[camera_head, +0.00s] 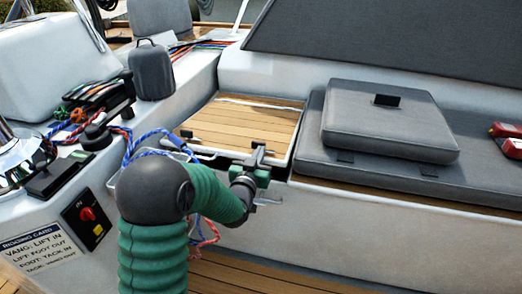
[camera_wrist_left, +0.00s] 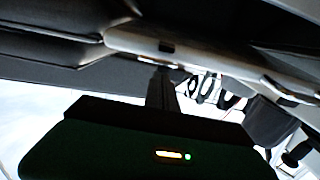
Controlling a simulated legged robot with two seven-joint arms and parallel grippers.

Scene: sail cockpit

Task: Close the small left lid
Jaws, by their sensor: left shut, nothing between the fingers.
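The small left lid (camera_head: 240,122) has wooden slats and a pale rim. It lies nearly flat on the bench, left of the grey cushions; I cannot tell whether it is fully down. My left gripper (camera_head: 258,153) is shut and empty at the lid's front edge, near its right front corner. In the left wrist view my gripper's dark finger (camera_wrist_left: 162,88) reaches up to a pale edge strip (camera_wrist_left: 180,50); whether it touches is unclear. My green forearm hides part of the bench front below the lid. My right gripper is not in view.
A grey square cushion (camera_head: 388,120) with a black tab lies on the long seat cushion (camera_head: 470,168) to the right. Blue and red ropes (camera_head: 150,138) hang left of the lid. A dark covered winch (camera_head: 151,72) stands behind them. A red object (camera_head: 507,131) sits far right.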

